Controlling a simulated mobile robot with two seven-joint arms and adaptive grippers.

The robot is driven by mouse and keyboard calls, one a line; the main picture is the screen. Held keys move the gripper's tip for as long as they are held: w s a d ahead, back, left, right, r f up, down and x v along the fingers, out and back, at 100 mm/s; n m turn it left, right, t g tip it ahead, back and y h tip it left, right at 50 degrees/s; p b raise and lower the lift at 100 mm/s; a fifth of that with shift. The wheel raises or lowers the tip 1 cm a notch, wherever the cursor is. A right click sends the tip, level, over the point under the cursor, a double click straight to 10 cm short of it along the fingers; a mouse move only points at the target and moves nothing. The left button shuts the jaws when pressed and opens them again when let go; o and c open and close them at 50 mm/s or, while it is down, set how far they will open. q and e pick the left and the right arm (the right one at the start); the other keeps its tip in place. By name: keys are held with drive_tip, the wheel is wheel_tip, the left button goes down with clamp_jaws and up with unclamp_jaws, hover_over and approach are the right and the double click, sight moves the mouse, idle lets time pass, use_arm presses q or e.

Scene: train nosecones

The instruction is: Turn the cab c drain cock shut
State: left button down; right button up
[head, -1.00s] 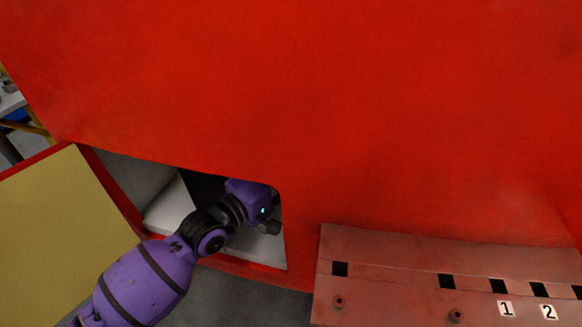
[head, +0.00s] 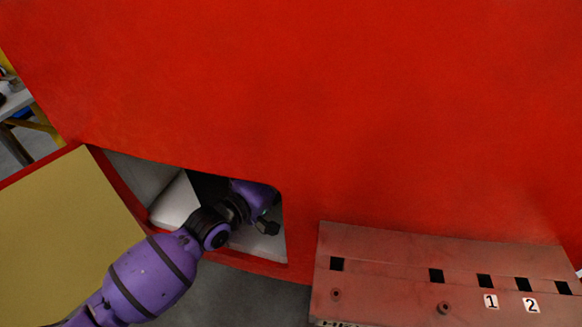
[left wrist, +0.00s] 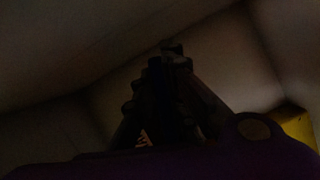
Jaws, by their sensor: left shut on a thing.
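My left arm reaches into a rectangular opening (head: 272,249) low in the red nosecone (head: 330,110). My right gripper is in neither view.
An open tan panel (head: 62,228) hangs left of the opening. A red slotted bumper (head: 395,262) with plates 1 and 2 juts out at lower right. Inside the compartment, pale walls (left wrist: 230,60) stand close around the gripper, with a yellow patch (left wrist: 304,124) at right.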

use_arm(q)
drive_tip(key=c, duration=1.8)
unclamp_jaws()
drive_tip(key=shift+o, duration=0.2)
drive_tip(key=v, duration=1.2)
drive_tip(key=shift+c, duration=0.3)
